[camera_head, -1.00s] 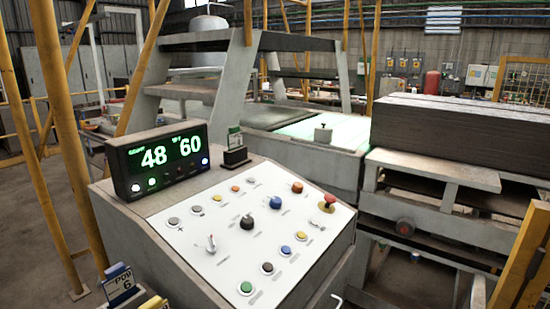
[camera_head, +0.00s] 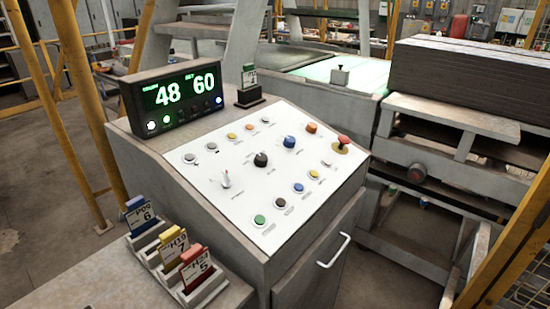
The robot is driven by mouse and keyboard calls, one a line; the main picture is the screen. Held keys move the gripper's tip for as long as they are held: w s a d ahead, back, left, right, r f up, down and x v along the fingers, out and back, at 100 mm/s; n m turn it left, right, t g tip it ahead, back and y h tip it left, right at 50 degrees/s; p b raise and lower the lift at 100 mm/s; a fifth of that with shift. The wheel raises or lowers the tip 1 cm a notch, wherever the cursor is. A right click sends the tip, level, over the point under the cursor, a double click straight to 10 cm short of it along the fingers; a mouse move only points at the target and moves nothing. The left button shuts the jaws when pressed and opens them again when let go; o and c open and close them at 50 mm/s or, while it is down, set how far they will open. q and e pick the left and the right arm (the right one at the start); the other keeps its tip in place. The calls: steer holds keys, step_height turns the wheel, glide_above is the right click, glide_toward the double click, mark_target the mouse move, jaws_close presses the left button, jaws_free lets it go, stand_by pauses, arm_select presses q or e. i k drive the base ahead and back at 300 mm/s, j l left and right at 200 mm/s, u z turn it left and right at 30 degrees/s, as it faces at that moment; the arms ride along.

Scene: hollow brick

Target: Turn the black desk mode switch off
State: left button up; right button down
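The control desk's white sloped panel (camera_head: 215,209) is in the middle of the head view. A black rotary knob (camera_head: 261,159) sits near the panel's centre. A blue knob (camera_head: 289,142) is up and right of it, and a small silver lever switch (camera_head: 226,181) is down and left of it. The labels are too small to read, and I cannot tell the black knob's set position. Neither of my grippers is in view.
A display (camera_head: 173,98) reading 48 and 60 stands on the desk's back left. A red mushroom button (camera_head: 343,139) is at the panel's right. A card rack (camera_head: 203,282) stands at the front left. Yellow posts (camera_head: 85,100) and a machine with stacked grey boards (camera_head: 470,80) flank the desk.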

mark_target(260, 159)
steer(key=i+l+u, duration=0.1)
steer(key=u, duration=0.3)
steer(key=l+u, duration=0.5)
steer(key=u, duration=0.25)
steer(key=i, duration=0.05)
